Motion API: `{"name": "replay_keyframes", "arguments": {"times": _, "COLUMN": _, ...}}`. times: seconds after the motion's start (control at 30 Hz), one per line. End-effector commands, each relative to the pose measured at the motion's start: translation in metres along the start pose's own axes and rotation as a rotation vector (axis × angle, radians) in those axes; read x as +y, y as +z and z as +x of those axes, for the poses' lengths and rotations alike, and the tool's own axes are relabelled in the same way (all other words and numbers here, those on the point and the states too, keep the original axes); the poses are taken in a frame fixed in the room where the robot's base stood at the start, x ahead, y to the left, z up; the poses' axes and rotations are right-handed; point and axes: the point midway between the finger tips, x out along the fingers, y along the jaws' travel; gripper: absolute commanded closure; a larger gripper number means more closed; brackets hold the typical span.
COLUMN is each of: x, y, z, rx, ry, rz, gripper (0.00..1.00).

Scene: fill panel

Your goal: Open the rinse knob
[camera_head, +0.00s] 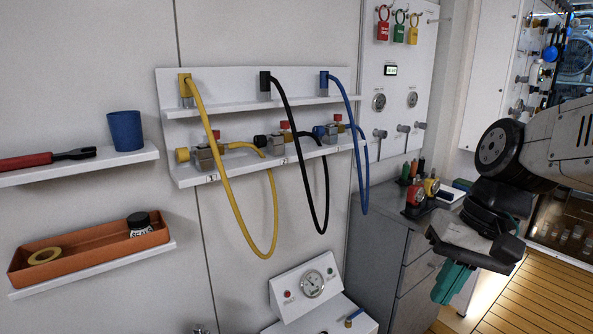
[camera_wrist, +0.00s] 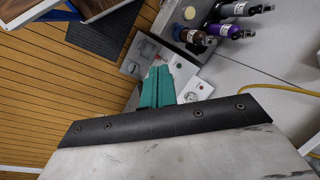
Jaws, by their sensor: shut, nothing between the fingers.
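No label that I can read marks the rinse knob, so I cannot tell which control it is. A white sloped console (camera_head: 290,276) with a round gauge (camera_head: 312,284) and small buttons stands at the bottom centre of the head view. A blue-handled lever (camera_head: 355,316) sits on its base. Small valves, one with a yellow knob (camera_head: 182,155), line the hose shelf above. My gripper (camera_head: 447,292), with teal fingers, is shut and empty, right of the console and apart from it. In the wrist view my gripper (camera_wrist: 159,68) points down over a white panel with a gauge (camera_wrist: 191,97).
Yellow (camera_head: 231,210), black (camera_head: 306,190) and blue (camera_head: 352,130) hoses hang off the shelf (camera_head: 230,168). A grey drawer cabinet (camera_head: 385,240) stands left of my gripper. Bottles (camera_wrist: 222,30) lie upper right in the wrist view. Wooden floor (camera_head: 540,295) is open at right.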

Motion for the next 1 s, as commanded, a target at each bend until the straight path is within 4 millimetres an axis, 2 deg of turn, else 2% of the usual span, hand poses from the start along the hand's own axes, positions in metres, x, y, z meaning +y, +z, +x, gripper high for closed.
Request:
{"name": "replay_keyframes", "arguments": {"times": 0.03, "x": -0.007, "y": -0.020, "z": 0.006, "rx": -0.033, "ry": -0.043, "rz": 0.037, "gripper": 1.00}}
{"name": "replay_keyframes", "arguments": {"times": 0.27, "x": -0.039, "y": -0.109, "z": 0.039, "rx": -0.137, "ry": -0.255, "rz": 0.216, "gripper": 1.00}}
{"name": "replay_keyframes", "arguments": {"times": 0.47, "x": -0.051, "y": -0.191, "z": 0.086, "rx": -0.214, "ry": -0.428, "rz": 0.397, "gripper": 1.00}}
{"name": "replay_keyframes", "arguments": {"times": 0.6, "x": -0.050, "y": -0.247, "z": 0.130, "rx": -0.256, "ry": -0.541, "rz": 0.537, "gripper": 1.00}}
{"name": "replay_keyframes", "arguments": {"times": 0.77, "x": -0.037, "y": -0.306, "z": 0.192, "rx": -0.293, "ry": -0.661, "rz": 0.709, "gripper": 1.00}}
{"name": "replay_keyframes", "arguments": {"times": 0.9, "x": -0.018, "y": -0.350, "z": 0.255, "rx": -0.316, "ry": -0.759, "rz": 0.868, "gripper": 1.00}}
{"name": "replay_keyframes", "arguments": {"times": 0.97, "x": -0.007, "y": -0.366, "z": 0.284, "rx": -0.322, "ry": -0.798, "rz": 0.939, "gripper": 1.00}}
{"name": "replay_keyframes", "arguments": {"times": 1.0, "x": 0.001, "y": -0.376, "z": 0.304, "rx": -0.326, "ry": -0.824, "rz": 0.987, "gripper": 1.00}}
